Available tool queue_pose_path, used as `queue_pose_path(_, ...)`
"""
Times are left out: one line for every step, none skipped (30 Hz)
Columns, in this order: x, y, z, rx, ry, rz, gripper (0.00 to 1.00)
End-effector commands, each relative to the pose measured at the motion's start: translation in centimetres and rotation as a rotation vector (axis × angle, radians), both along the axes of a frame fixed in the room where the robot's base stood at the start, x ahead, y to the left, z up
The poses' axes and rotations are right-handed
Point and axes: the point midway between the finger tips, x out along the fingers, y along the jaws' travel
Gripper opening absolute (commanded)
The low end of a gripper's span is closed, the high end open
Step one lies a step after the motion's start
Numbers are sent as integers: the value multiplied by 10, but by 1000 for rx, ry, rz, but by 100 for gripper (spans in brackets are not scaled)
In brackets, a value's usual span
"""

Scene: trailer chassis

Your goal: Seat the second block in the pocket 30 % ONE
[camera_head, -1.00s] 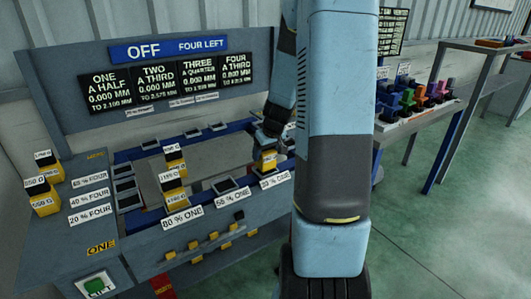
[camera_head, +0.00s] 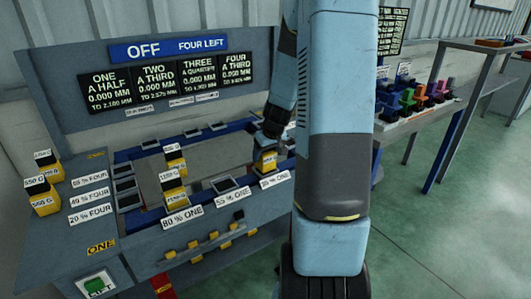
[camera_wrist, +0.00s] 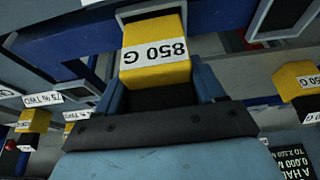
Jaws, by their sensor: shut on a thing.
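My gripper (camera_head: 268,146) is shut on a yellow block with a dark end (camera_head: 267,160), at the right end of the near row of pockets. In the wrist view the block (camera_wrist: 156,72) is labelled 850 G and sits between the two jaws (camera_wrist: 160,92). A label (camera_head: 275,178), blurred but seemingly 30 % ONE, is just in front of the block. The pocket under the block is mostly hidden, so I cannot tell how deep the block sits.
A yellow block (camera_head: 174,193) stands behind the 80 % ONE label (camera_head: 182,216), with another (camera_head: 175,160) farther back. The 55 % ONE pocket (camera_head: 224,184) looks empty. More yellow blocks (camera_head: 43,195) stand at the left. The display board reads OFF (camera_head: 142,50).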

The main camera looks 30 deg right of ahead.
Motion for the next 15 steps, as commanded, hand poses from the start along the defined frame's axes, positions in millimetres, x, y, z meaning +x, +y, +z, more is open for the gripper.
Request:
queue_pose_path(0, 0, 0, -1, -1, 0, 0)
queue_pose_path(0, 0, -1, -1, -1, 0, 0)
queue_pose_path(1, 0, -2, -1, -1, 1, 0)
queue_pose_path(1, 0, -2, -1, -2, 1, 0)
queue_pose_path(1, 0, -3, -1, -2, 1, 0)
queue_pose_path(1, 0, -3, -1, -2, 1, 0)
queue_pose_path(1, 0, -4, -1, -2, 0, 0)
queue_pose_path(1, 0, -5, -1, -2, 0, 0)
queue_pose_path(1, 0, -5, -1, -2, 0, 0)
queue_pose_path(1, 0, -6, -1, -2, 0, 0)
queue_pose_path(0, 0, -6, -1, -2, 0, 0)
queue_pose_path(0, -1, -7, -1, -1, -1, 0)
queue_pose_path(0, -1, -8, -1, -1, -1, 0)
queue_pose_path(0, -1, -8, -1, -1, -1, 0)
queue_pose_path(0, -1, -9, 0, -1, -2, 0)
